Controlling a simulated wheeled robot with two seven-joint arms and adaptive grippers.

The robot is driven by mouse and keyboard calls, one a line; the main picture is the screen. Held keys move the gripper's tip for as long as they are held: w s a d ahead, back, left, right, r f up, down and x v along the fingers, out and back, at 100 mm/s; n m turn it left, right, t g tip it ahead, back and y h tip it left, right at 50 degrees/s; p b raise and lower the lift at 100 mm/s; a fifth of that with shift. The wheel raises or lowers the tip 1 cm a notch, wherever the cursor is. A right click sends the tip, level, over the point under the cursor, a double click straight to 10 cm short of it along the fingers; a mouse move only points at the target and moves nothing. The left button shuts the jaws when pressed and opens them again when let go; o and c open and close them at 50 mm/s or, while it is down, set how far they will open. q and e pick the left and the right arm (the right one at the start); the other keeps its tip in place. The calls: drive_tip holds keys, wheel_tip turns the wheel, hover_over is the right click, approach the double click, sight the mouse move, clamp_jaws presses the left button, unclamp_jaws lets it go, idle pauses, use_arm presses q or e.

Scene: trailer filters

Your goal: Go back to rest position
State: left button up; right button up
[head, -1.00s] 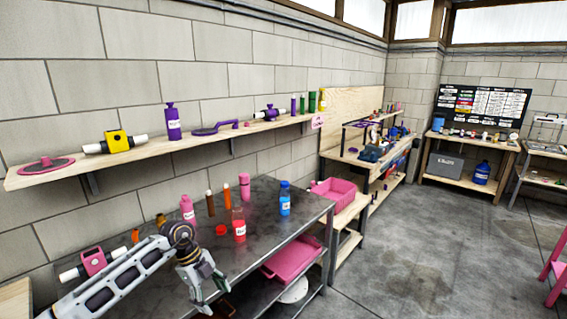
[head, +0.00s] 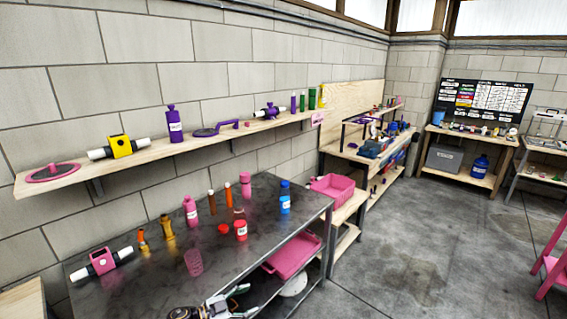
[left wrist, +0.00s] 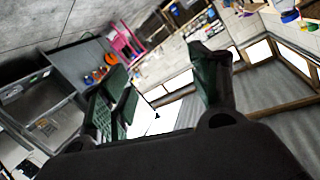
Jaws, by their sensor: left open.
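My left gripper (head: 243,300) is low at the bottom edge of the head view, in front of the dark metal table (head: 150,290). Its fingers are apart with nothing between them. In the left wrist view the open fingers (left wrist: 160,88) show empty, with the room tilted behind them. My right gripper is in neither view.
A wall shelf (head: 75,172) hangs above.

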use_arm(q)
drive_tip(key=s+a+f+n+t+y+p, duration=0.1)
drive_tip(key=s+a+f+n+t+y, duration=0.2)
drive_tip(key=f, duration=0.4)
drive_tip(key=s+a+f+n+y+p, duration=0.1)
drive_tip(key=s+a+f+n+y, duration=0.3)
drive_tip(key=f, duration=0.4)
drive_tip(key=s+a+f+n+g+y+p, duration=0.2)
drive_tip(key=s+a+f+n+y, duration=0.3)
drive_tip(key=s+f, duration=0.65)
drive_tip(key=s+f+g+p, duration=0.1)
drive_tip(key=s+f+g, duration=0.1)
drive_tip(key=s, duration=1)
drive_tip(key=s+f+n+g+y+p, duration=0.1)
drive_tip(key=s+f+g, duration=0.2)
drive_tip(key=s, duration=0.9)
drive_tip(key=s+a+f+g+p, duration=0.1)
drive_tip(key=s+f+g, duration=0.2)
drive_tip(key=s, duration=0.9)
wheel_tip(320, 180, down, 3)
drive_tip(key=shift+s+n, duration=0.3)
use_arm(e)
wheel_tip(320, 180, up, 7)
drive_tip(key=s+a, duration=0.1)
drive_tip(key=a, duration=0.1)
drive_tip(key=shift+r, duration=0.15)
